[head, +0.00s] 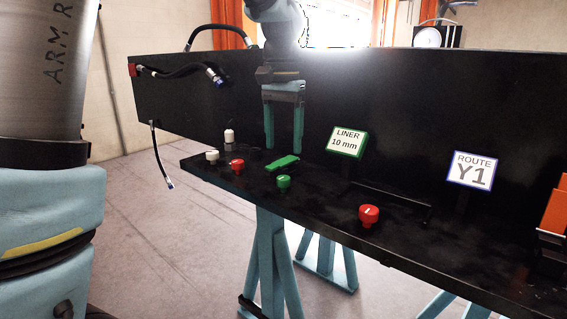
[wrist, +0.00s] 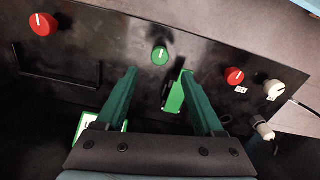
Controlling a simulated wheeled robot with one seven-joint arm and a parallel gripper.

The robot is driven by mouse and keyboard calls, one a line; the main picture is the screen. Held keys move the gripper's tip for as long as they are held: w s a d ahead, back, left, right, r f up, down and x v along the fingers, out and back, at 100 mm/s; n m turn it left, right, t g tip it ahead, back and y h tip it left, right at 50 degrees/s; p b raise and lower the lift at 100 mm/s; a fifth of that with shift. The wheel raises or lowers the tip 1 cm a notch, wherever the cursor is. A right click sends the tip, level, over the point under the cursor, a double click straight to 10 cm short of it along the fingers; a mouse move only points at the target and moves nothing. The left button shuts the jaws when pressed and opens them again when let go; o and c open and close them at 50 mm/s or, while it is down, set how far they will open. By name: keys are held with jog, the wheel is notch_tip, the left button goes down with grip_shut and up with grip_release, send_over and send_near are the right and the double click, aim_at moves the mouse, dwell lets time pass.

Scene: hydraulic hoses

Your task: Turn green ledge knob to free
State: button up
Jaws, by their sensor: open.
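The green knob (head: 284,182) stands on the black ledge (head: 330,202), in front of a flat green piece (head: 282,163). In the wrist view the green knob (wrist: 160,55) lies beyond my fingertips, between their lines, with a pale pointer mark on its top. My gripper (head: 284,150) has two green fingers, apart and empty, pointing down above the ledge behind the knob. It also shows in the wrist view (wrist: 164,95). The flat green piece (wrist: 177,92) shows there between the fingers, close to the right one. Nothing touches the knob.
Red knobs (head: 237,166) (head: 368,215) stand on either side, with a white knob (head: 212,156) at the far left. A green-framed LINER sign (head: 347,142) and a ROUTE Y1 sign (head: 472,170) stand behind. Black hoses (head: 180,71) hang from the panel at left.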

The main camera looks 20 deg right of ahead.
jog(key=shift+r, duration=1.35)
jog(key=shift+a+f, duration=0.1)
jog(key=w+a+f+n, duration=0.1)
jog(key=a+f+n, duration=0.2)
jog(key=a+f, duration=0.45)
jog(key=w+a+f+n, duration=0.15)
jog(key=a+f, duration=0.25)
jog(key=a, duration=0.6)
jog(key=s+a+f+n, duration=0.2)
jog(key=s+a+f, duration=0.1)
jog(key=a, duration=0.3)
jog(key=s+a+f+n+t, duration=0.1)
jog(key=s+a+f+n, duration=0.1)
jog(key=a, duration=0.4)
notch_tip(320, 180, down, 2)
jog(key=shift+s+a+f+t, duration=0.15)
jog(key=shift+s+t, duration=0.15)
jog(key=shift+s, duration=0.5)
jog(key=shift+n, duration=0.25)
